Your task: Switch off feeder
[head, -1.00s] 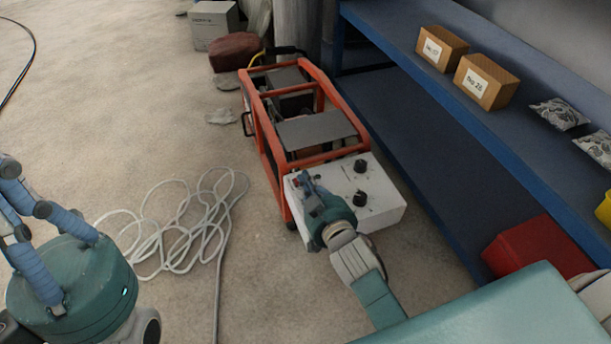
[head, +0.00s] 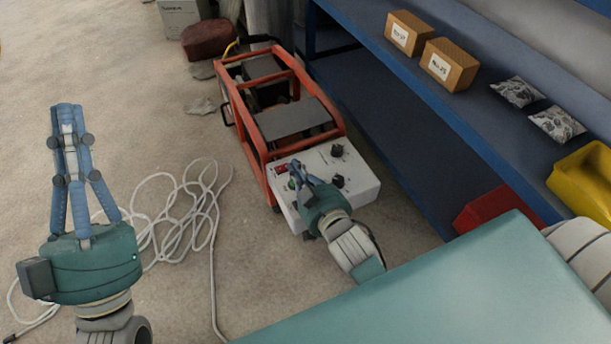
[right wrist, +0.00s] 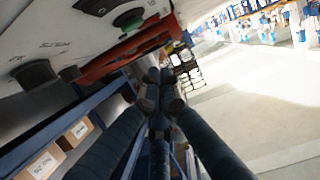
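The feeder is an orange-framed machine (head: 285,118) on the floor with a white control panel (head: 355,187). The panel has a red switch (head: 281,168), black knobs (head: 338,181) and a green button, seen in the right wrist view (right wrist: 130,18). My right gripper (head: 295,168) is over the panel's left part, near the red switch and partly hiding the green button. In the right wrist view its fingertips (right wrist: 160,75) are together, with nothing visible between them; contact with the panel cannot be told. My left gripper (head: 68,108) points away, fingertips together and empty, above the floor at left.
A blue shelf (head: 420,95) runs along the right with cardboard boxes (head: 449,64), patterned packets, a red bin (head: 488,207) and a yellow bin (head: 585,185). A white cable (head: 185,215) lies coiled on the floor left of the feeder.

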